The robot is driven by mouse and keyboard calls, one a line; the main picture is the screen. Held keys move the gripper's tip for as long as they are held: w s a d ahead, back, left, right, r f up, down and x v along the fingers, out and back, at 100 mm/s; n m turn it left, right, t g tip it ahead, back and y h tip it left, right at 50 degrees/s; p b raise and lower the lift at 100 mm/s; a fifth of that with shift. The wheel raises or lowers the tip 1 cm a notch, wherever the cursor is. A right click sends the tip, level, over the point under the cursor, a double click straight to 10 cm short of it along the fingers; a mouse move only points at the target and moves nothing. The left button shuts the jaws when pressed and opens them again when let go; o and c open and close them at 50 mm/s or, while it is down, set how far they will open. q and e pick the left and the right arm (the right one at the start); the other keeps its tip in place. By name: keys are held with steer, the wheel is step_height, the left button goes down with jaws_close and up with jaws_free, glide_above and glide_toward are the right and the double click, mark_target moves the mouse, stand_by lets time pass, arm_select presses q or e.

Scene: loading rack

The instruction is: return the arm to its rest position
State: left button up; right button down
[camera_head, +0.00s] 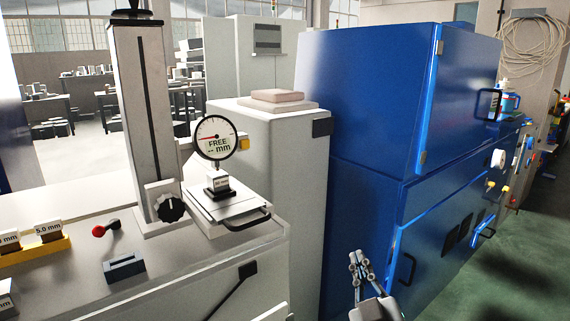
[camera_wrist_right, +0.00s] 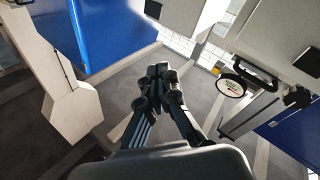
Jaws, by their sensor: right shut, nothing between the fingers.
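My right gripper (camera_head: 360,262) is low in the head view, in front of the blue cabinet and to the right of the grey bench. It points upward and is shut and empty. In the right wrist view its fingers (camera_wrist_right: 160,72) meet at the tips over bare floor, with nothing between them. My right gripper is apart from the bench and the cabinet. My left gripper is not in view.
A grey bench (camera_head: 80,262) holds a dial gauge (camera_head: 217,138) above a small block (camera_head: 219,184). A yellow tray (camera_head: 35,254) holds labelled blocks. A blue cabinet (camera_head: 380,100) stands at right. Green floor (camera_head: 500,275) is open at lower right.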

steer(key=s+d+f+m+g+h, duration=0.1)
steer(key=s+d+f+m+g, duration=0.15)
steer(key=f, duration=0.35)
steer(key=s+d+f+m+g+h, duration=0.1)
steer(key=s+d+f+g, duration=0.15)
steer(key=f, duration=0.45)
steer(key=s+d+f+g+y, duration=0.1)
steer(key=s+f+g, duration=0.5)
steer(key=s+f, duration=0.45)
steer(key=s+d+f+g, duration=0.1)
steer(key=s+f+g, duration=0.6)
steer(key=s, duration=0.6)
step_height(320, 180, down, 26)
steer(key=s+p, duration=0.2)
arm_select(q)
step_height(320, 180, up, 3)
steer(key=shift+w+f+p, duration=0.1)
steer(key=shift+p, duration=0.35)
arm_select(e)
steer(key=s+d+f+g, duration=0.1)
steer(key=s+d+f, duration=0.1)
steer(key=s+f, duration=1.2)
steer(key=shift+s+d, duration=0.3)
steer(key=shift+s, duration=0.7)
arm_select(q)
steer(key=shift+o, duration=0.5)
arm_select(e)
steer(key=shift+m, duration=0.25)
